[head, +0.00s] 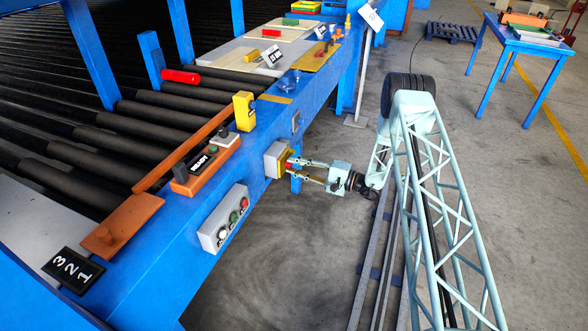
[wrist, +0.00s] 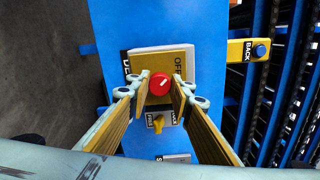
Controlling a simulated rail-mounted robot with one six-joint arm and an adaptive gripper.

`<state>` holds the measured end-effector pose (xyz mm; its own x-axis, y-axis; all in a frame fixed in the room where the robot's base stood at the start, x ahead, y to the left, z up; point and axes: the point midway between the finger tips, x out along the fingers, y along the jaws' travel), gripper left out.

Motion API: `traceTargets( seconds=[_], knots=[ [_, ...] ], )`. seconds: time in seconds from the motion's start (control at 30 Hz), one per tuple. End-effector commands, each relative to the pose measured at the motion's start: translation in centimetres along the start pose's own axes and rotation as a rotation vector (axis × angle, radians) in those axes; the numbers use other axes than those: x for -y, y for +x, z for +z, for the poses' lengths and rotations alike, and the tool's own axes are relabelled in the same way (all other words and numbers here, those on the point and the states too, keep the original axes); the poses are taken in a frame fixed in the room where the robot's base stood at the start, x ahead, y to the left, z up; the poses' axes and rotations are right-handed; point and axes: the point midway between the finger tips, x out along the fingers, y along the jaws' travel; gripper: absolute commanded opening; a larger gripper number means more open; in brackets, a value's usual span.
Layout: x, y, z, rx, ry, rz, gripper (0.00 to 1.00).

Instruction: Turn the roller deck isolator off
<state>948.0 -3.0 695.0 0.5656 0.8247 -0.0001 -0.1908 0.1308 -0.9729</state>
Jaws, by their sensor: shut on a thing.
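The isolator is a light grey box with a yellow plate (head: 276,158) on the side of the blue roller deck frame. In the wrist view its yellow plate (wrist: 150,62) carries a red round knob (wrist: 161,79) and the word OFF at the upper right. A white mark on the knob slants toward the upper right. My gripper (head: 291,165) reaches the isolator from the right in the head view. In the wrist view my gripper (wrist: 161,88) has one finger on each side of the red knob, shut on it. The plate's lower part is partly hidden by the fingers.
A small yellow selector switch (wrist: 158,123) sits just below the knob. A yellow BACK button box (wrist: 250,50) is to the right. A grey button box (head: 224,218) hangs on the frame nearer the camera.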

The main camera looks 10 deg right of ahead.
Motion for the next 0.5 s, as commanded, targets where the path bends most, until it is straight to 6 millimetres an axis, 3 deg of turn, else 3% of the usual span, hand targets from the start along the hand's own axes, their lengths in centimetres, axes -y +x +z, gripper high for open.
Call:
traceTargets(
  seconds=[0.5],
  knots=[
    [-0.08, -0.03, 0.04, 0.0, -0.052, 0.001, 0.09]
  ],
)
